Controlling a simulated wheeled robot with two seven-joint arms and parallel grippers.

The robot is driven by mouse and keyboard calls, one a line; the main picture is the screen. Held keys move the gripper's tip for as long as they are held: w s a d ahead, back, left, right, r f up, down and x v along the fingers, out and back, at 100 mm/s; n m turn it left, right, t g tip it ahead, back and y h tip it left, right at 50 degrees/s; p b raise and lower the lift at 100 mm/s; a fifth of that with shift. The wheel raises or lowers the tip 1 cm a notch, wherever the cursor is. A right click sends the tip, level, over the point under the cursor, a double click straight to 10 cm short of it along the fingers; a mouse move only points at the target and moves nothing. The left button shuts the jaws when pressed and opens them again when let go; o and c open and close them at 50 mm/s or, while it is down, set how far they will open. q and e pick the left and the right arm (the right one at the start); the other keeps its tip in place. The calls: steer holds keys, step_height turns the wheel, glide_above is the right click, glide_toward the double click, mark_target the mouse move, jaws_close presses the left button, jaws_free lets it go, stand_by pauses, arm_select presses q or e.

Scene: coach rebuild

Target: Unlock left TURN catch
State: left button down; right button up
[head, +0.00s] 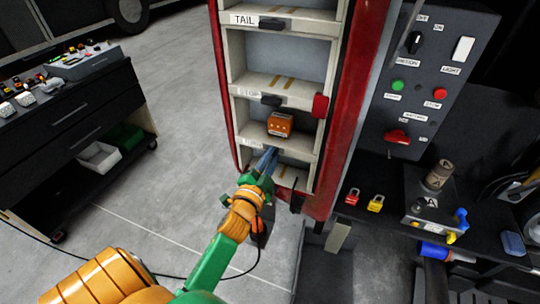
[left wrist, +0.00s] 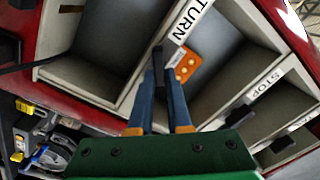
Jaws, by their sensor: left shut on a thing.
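The cabinet with a red frame and pale shelves has a TURN label (left wrist: 190,20), partly covered by my arm in the head view. The black TURN catch (left wrist: 158,56) sticks out by that label. My left gripper (head: 268,158) reaches up to it, and its blue fingers (left wrist: 161,78) are closed on the catch in the left wrist view. In the head view the fingers mostly hide the catch. An orange block with pale round spots (head: 280,124) sits in the bay just above the TURN label. My right gripper is not in view.
The STOP catch (head: 271,100) and TAIL catch (head: 271,23) sit higher on the cabinet. A red block (head: 320,105) is on its right edge. A switch panel (head: 420,85) and a bench with padlocks (head: 375,203) stand right.

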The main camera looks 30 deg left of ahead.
arm_select(q)
steer(key=shift+d+f+m, duration=0.1)
steer(key=shift+f+m, duration=0.05)
steer(key=shift+m, duration=1.7)
steer(key=shift+f+m, duration=0.15)
steer(key=shift+m, duration=2)
steer(key=c, duration=0.9)
jaws_free()
steer(key=shift+w+f, duration=0.1)
steer(key=shift+o, duration=0.2)
steer(key=b+v, duration=0.1)
steer(key=v, duration=0.6)
steer(key=shift+b, duration=0.3)
